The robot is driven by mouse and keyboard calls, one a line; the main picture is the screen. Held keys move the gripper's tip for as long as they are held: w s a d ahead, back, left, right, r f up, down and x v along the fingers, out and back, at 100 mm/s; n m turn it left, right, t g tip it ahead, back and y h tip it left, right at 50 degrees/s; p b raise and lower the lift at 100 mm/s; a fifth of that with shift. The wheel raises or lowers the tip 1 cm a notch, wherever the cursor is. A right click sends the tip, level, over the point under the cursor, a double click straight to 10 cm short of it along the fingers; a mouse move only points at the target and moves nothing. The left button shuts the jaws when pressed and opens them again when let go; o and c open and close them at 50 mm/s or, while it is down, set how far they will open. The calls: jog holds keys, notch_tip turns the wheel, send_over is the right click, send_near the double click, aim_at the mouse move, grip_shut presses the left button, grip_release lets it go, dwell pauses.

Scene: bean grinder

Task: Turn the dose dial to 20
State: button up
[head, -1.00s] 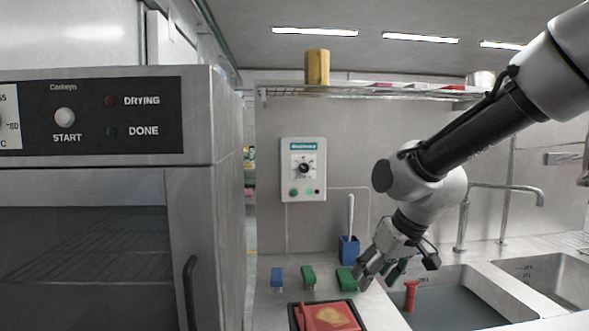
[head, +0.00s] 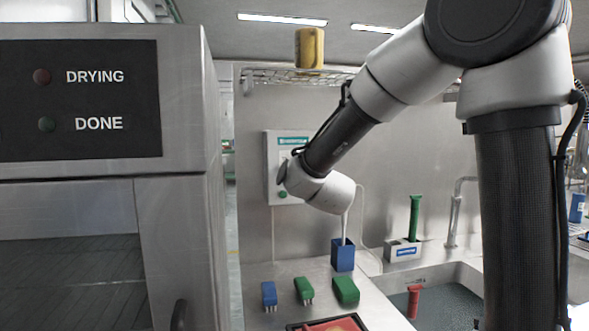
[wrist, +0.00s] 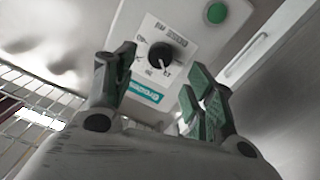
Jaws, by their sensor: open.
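The dose dial (wrist: 161,55) is a round black knob on a white plate with small markings, on a light grey wall box. The box (head: 271,170) hangs on the back wall in the head view, with a teal label at its top; my arm covers its dial there. In the wrist view, my gripper (wrist: 159,66) is open, its fingers pointing at the box face with the dial between them in the picture. I see no contact with the knob. The dial's numbers and pointer are too small to read for sure.
A green button (wrist: 216,13) is beside the dial on the box. On the counter below are a blue holder (head: 343,256), a blue brush (head: 269,295) and green ones. A wire shelf (head: 290,79) with a yellow canister (head: 309,48) is above. The oven (head: 170,215) stands left.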

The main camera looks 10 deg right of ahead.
jog(key=w, duration=0.5)
jog(key=shift+w, duration=0.4)
jog(key=c, duration=1)
jog(key=shift+m, duration=4.8)
